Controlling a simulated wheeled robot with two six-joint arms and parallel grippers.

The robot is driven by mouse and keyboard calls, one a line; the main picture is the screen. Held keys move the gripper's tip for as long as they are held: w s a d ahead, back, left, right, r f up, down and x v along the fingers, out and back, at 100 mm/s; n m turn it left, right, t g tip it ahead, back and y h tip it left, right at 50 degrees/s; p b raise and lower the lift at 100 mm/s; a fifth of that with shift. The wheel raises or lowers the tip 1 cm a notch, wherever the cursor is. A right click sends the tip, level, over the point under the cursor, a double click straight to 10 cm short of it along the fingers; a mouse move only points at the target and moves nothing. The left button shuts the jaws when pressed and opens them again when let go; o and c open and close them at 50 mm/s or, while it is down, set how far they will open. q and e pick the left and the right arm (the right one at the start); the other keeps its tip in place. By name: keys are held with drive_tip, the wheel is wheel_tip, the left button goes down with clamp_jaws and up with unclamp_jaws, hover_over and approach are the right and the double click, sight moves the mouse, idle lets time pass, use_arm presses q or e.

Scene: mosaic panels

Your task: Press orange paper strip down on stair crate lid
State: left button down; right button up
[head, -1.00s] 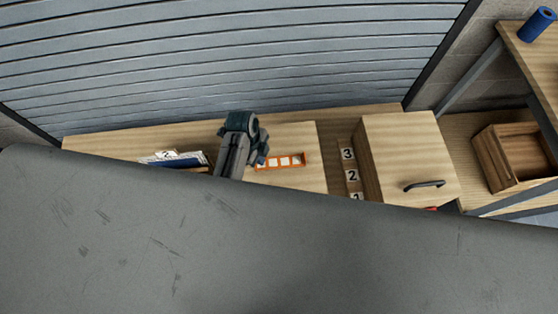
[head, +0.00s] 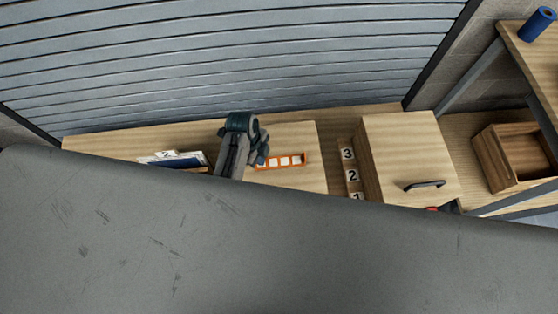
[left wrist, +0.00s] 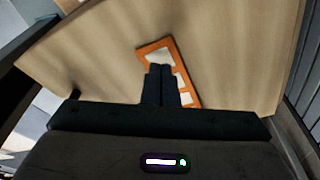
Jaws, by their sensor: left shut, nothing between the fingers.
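The orange paper strip (head: 301,160) with white squares lies flat on the light wooden stair crate lid (head: 305,137). My left gripper (head: 263,158) is at the strip's left end in the head view. In the left wrist view the strip (left wrist: 146,50) runs on a slant under the closed fingers (left wrist: 161,70), which cover part of it; the bare lid (left wrist: 225,45) spreads around it. The left gripper is shut and empty. I cannot tell whether the fingertips touch the strip. My right gripper is not in view.
Numbered steps (head: 352,176) lie right of the lid, beside a wooden box with a dark handle (head: 424,185). A blue and white item (head: 180,160) lies left of my arm. An open wooden crate (head: 497,175) and a blue roll (head: 537,24) are at the right.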

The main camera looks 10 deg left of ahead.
use_arm(q)
drive_tip(key=shift+f, duration=0.55)
idle(0.4)
drive_tip(key=shift+r+p, duration=0.65)
drive_tip(key=shift+r, duration=3.35)
